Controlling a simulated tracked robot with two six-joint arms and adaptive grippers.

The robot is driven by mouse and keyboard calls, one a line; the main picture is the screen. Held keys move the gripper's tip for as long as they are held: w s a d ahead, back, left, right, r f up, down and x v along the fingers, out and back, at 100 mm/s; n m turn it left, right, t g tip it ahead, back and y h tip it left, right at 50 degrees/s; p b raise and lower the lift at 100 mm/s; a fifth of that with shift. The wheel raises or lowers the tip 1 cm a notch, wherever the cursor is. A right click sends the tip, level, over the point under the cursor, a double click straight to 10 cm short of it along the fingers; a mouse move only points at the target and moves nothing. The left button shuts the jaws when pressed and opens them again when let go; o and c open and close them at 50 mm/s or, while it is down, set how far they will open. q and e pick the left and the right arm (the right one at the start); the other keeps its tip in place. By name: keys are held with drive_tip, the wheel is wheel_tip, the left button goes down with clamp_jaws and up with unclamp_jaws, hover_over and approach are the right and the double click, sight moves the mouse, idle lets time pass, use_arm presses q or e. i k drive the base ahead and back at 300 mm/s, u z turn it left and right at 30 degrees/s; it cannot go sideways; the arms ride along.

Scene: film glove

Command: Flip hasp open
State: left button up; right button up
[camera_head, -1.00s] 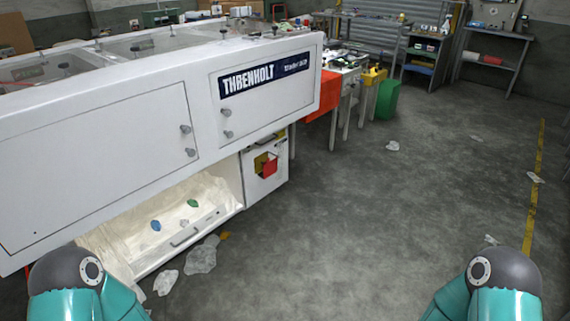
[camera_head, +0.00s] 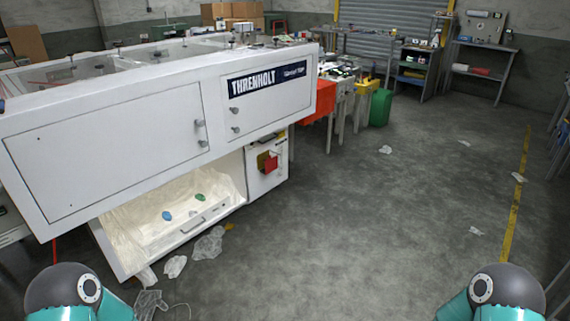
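A large white machine (camera_head: 140,97) with a dark THRENHOLT label fills the left side. Its front has a large panel door (camera_head: 108,150) with two round knobs at its right edge, and a smaller door (camera_head: 267,93) with two knobs at its left edge. I cannot make out a hasp at this size. An open, lined drawer (camera_head: 150,232) below holds a blue and a green piece. Only my teal arm links show at the bottom corners; neither gripper is in view.
Plastic scraps (camera_head: 208,243) lie on the floor before the drawer. An orange-red bin (camera_head: 318,105) and a green bin (camera_head: 380,107) stand beyond the machine. Shelves (camera_head: 418,68) line the back. The grey floor (camera_head: 370,220) at centre and right is mostly clear, with a yellow line (camera_head: 515,200).

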sight(271, 165)
drive_tip(key=u, duration=0.05)
drive_tip(key=i, duration=2.9)
drive_tip(key=z, duration=0.45)
drive_tip(key=i, duration=0.65)
drive_tip(key=z, duration=0.25)
